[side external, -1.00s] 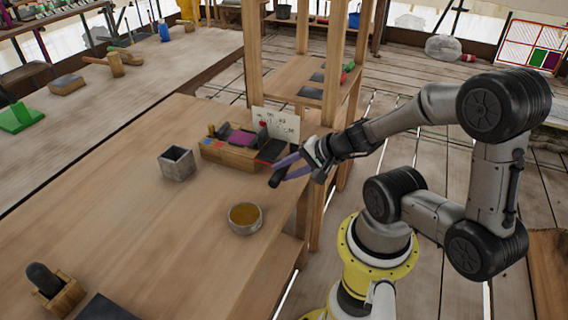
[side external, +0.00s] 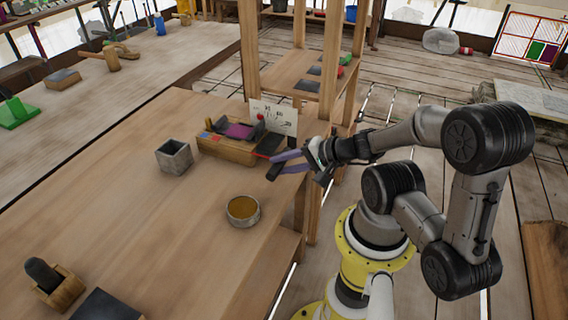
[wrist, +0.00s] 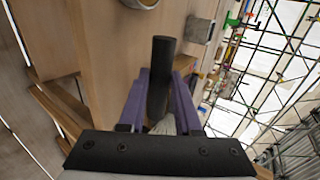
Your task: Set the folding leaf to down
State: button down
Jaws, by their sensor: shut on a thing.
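My gripper (side external: 287,161) is shut on a dark-handled tool (wrist: 162,75), over the right edge of the wooden worktable (side external: 130,215). In the wrist view its two purple fingers (wrist: 160,103) flank the dark handle, and grey bristle-like strands show at the near end, so it looks like a brush. A wooden box (side external: 225,150) with a purple pad stands just left of the gripper. A dark flat panel (side external: 277,144) lies by its right end. I cannot tell for sure which part is the folding leaf, nor its position.
A grey square pot (side external: 174,157) and a round bowl (side external: 243,211) of amber contents stand on the table. A white marked card (side external: 273,116) stands behind the box. Wooden posts (side external: 332,90) rise close behind my gripper. The table's left middle is clear.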

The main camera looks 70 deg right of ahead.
jog(key=c, duration=0.6)
grip_release()
jog(key=shift+s+a+f+g, duration=0.15)
jog(key=shift+s+f, duration=0.1)
jog(key=shift+f, duration=0.3)
jog(key=shift+s+f+g, duration=0.15)
jog(key=shift+s+f, duration=0.05)
jog(key=shift+f, duration=0.35)
jog(key=shift+r, duration=0.15)
